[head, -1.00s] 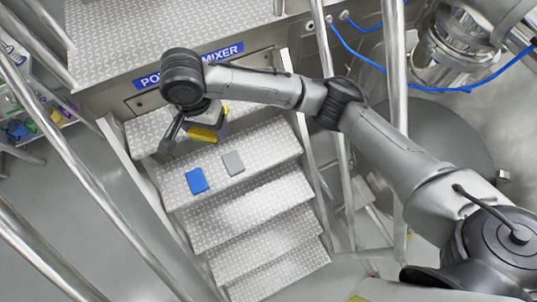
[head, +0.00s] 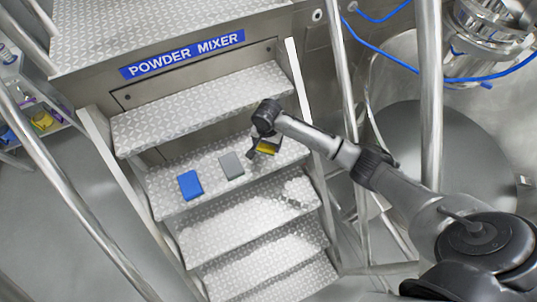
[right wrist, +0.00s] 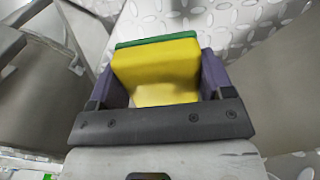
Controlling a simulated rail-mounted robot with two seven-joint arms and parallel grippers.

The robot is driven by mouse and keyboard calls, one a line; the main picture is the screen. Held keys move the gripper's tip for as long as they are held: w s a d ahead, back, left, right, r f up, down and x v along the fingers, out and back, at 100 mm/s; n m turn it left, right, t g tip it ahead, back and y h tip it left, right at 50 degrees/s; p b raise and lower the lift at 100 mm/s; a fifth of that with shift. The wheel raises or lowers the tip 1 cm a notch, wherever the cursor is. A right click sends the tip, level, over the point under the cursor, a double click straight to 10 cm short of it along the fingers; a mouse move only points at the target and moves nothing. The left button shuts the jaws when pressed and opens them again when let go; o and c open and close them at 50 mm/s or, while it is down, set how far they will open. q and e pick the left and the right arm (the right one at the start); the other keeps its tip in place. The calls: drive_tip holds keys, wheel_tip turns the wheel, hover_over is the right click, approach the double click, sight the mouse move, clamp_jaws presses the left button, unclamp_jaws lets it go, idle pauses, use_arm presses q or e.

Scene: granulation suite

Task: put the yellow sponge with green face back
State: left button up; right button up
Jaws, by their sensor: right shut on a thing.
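The yellow sponge with green face (head: 269,148) is between the fingers of my right gripper (head: 266,146), over the right part of the stair tread that holds a blue block and a grey block. In the right wrist view, the sponge's yellow body (right wrist: 157,68) fills the space between the two dark fingers of my right gripper (right wrist: 157,88). Its green face (right wrist: 155,41) shows as a strip along the far edge. I cannot tell whether the sponge touches the tread. My left gripper is not in view.
The blue block (head: 190,185) and the grey block (head: 231,165) lie left of the sponge on the same tread. Metal handrails (head: 432,90) flank the stairs. A shelf with several coloured items (head: 40,120) stands at far left. The lower treads are clear.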

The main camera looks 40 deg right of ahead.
hover_over(268, 157)
wheel_tip(268, 157, down, 5)
drive_tip(key=shift+s+r+b, duration=0.1)
drive_tip(key=shift+r+b, duration=0.1)
drive_tip(key=shift+b, duration=0.2)
wheel_tip(268, 157, down, 4)
drive_tip(key=shift+r+b, duration=0.25)
drive_tip(key=shift+b, duration=0.2)
drive_tip(key=shift+f, duration=0.2)
drive_tip(key=o, duration=0.7)
drive_tip(key=shift+o, duration=0.6)
drive_tip(key=shift+r+p, duration=0.85)
drive_tip(key=shift+r, duration=3.1)
